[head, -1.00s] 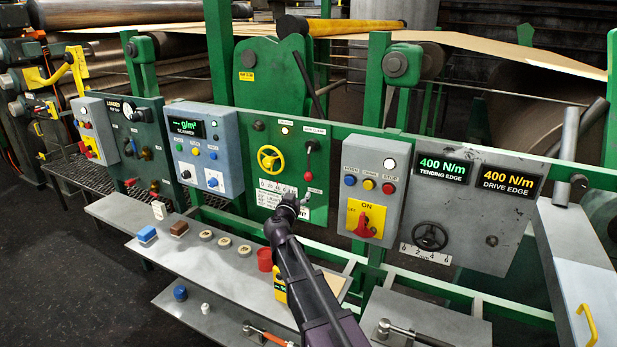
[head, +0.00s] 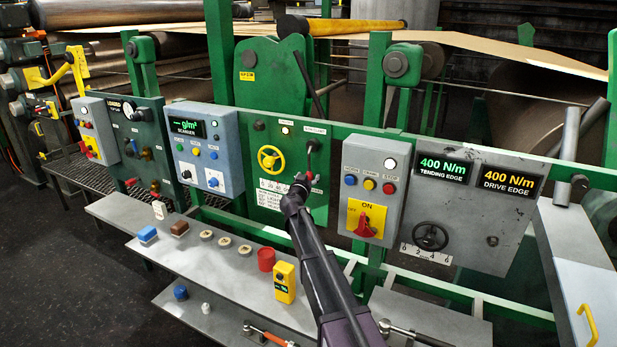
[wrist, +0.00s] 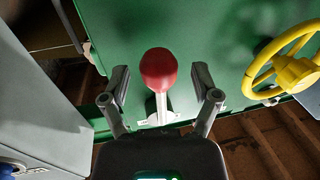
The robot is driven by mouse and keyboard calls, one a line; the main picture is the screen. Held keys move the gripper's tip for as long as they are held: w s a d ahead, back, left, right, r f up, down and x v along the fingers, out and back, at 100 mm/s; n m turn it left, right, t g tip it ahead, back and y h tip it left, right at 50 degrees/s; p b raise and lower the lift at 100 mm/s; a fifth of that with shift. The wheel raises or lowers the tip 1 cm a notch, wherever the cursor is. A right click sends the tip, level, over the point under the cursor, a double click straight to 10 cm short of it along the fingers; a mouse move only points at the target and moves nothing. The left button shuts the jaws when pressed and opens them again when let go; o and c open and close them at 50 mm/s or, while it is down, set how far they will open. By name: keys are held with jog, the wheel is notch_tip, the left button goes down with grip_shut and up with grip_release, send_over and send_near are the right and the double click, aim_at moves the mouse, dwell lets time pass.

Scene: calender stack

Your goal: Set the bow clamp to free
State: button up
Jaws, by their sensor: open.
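The bow clamp lever, a pale lever with a red knob, is on the green panel (head: 250,150). In the head view its upper end (head: 311,147) shows near a small label too small to read, and it hangs downward. My gripper (head: 303,181) covers most of its knob there. In the wrist view the red knob (wrist: 159,69) stands between the two spread fingertips, with a gap on each side. My gripper (wrist: 160,88) is open and not closed on the knob.
A yellow handwheel (head: 269,158) is left of the lever in the head view; it also shows in the wrist view (wrist: 296,72). A grey button box (head: 375,180) with a red switch is close on the right. A shelf below holds a yellow meter (head: 285,282) and a red cup (head: 266,259).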

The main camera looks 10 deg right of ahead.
jog(key=shift+w+d, duration=0.25)
jog(key=shift+w, duration=0.2)
jog(key=shift+c, duration=0.2)
grip_shut()
jog(key=shift+a, duration=0.2)
